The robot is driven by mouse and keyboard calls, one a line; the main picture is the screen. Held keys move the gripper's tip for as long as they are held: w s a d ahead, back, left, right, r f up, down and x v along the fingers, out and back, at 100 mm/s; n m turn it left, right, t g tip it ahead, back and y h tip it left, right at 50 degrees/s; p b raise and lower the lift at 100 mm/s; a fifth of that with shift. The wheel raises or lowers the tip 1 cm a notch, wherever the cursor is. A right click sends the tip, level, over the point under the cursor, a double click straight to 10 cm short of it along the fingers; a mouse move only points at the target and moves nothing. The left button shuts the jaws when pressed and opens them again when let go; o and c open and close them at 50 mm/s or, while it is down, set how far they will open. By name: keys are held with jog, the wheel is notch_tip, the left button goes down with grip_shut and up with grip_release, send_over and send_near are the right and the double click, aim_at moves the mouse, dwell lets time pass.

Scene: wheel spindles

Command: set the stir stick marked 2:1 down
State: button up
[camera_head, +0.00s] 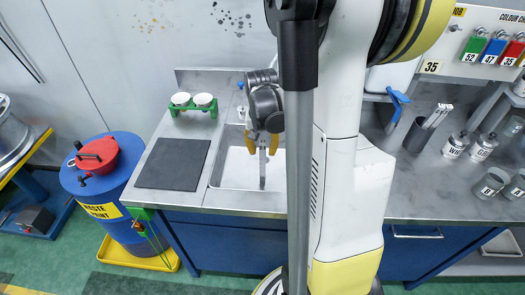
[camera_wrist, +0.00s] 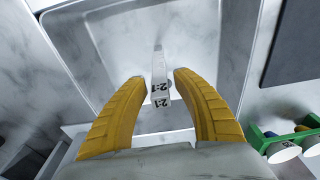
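The stir stick marked 2:1 (camera_wrist: 161,88) is a narrow pale grey stick, with its marked end toward the wrist camera. My gripper (camera_wrist: 161,75) has one yellow finger on each side of it, close in at the tips. In the head view, my gripper (camera_head: 262,142) points down over the sink, and the stick (camera_head: 262,170) hangs upright below the fingers. The sink (camera_head: 232,178) is a shallow metal basin with a bare floor. I cannot tell whether the stick's lower end touches the basin floor.
A dark mat (camera_head: 172,163) lies left of the sink. A green holder (camera_head: 194,108) with two white-topped items stands behind it. A dark cup (camera_head: 417,134) with sticks and several small tins stand on the right counter. A blue waste drum (camera_head: 125,205) stands at the left.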

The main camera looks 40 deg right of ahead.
notch_tip(320, 180, up, 10)
jog(key=a+p, duration=0.1)
jog(key=p, duration=0.2)
jog(key=s+a+r+n+t, duration=0.2)
jog(key=a+n, duration=0.1)
jog(key=a, duration=0.5)
jog(key=s+a+r+n+t, duration=0.2)
jog(key=a+r+n, duration=0.1)
jog(key=a, duration=0.5)
jog(key=s+a+r+n+t+y, duration=0.1)
jog(key=s+a+r+n+t, duration=0.1)
jog(key=a, duration=0.6)
jog(key=shift+a+r+n, duration=0.15)
jog(key=shift+r+n, duration=0.4)
jog(key=shift+n, duration=0.35)
